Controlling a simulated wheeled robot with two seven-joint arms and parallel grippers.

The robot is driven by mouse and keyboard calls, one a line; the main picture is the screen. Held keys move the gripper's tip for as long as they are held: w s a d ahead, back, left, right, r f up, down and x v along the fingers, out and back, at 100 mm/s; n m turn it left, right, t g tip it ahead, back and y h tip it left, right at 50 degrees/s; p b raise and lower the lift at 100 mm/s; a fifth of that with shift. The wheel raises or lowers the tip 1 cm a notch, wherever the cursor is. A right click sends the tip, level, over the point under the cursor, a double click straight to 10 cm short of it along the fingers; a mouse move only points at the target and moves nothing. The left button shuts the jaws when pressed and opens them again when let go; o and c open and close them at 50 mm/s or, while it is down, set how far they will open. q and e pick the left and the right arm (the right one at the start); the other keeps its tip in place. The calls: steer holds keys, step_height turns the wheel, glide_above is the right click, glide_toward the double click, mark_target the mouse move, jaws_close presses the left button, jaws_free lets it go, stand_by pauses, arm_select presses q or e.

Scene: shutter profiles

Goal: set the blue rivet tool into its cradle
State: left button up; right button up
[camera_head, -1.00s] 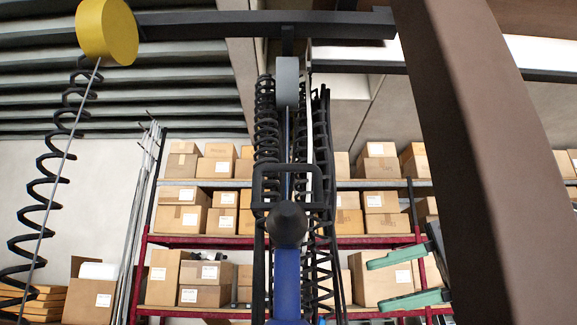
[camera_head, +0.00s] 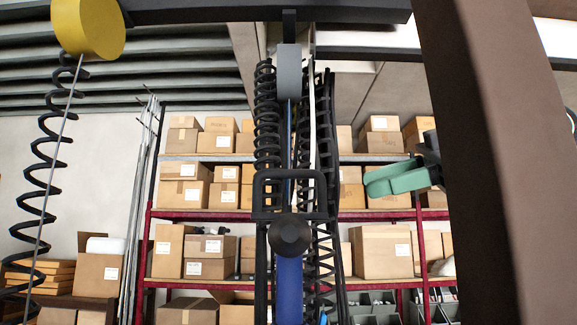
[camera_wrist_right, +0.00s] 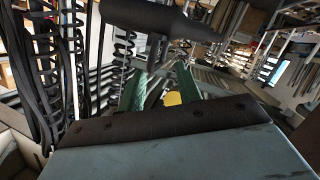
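The blue rivet tool (camera_head: 288,290) hangs upright in the middle of the head view, below a black looped frame (camera_head: 290,174). A round black knob (camera_head: 289,236) is at its top, and its lower end is out of view. I cannot make out the cradle for certain. My right gripper (camera_head: 368,184), with green fingers, is right of the tool and apart from it. Its fingers overlap in the head view, but in the right wrist view (camera_wrist_right: 158,88) they stand apart with nothing held between them. A dark cylinder (camera_wrist_right: 165,18) crosses beyond them there. My left gripper is out of view.
Black coiled hoses (camera_head: 266,125) hang beside the tool. A yellow drum (camera_head: 88,28) with a cable and coil hangs at left. A brown post (camera_head: 500,160) stands at right. Behind is a red-framed rack (camera_head: 385,213) with cardboard boxes. Open air lies between gripper and tool.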

steer(key=w+a+n+p, duration=0.1)
steer(key=a+n, duration=0.1)
steer(key=a, duration=0.2)
steer(key=w+a+n+p, duration=0.1)
steer(key=a+n, duration=0.1)
steer(key=a, duration=0.2)
steer(key=w+a+n+p, duration=0.1)
steer(key=a+n+p, duration=0.1)
steer(key=a, duration=0.3)
steer(key=shift+w+r, duration=0.3)
steer(key=shift+r, duration=0.05)
steer(key=shift+d, duration=0.1)
steer(key=shift+c, duration=0.4)
jaws_close()
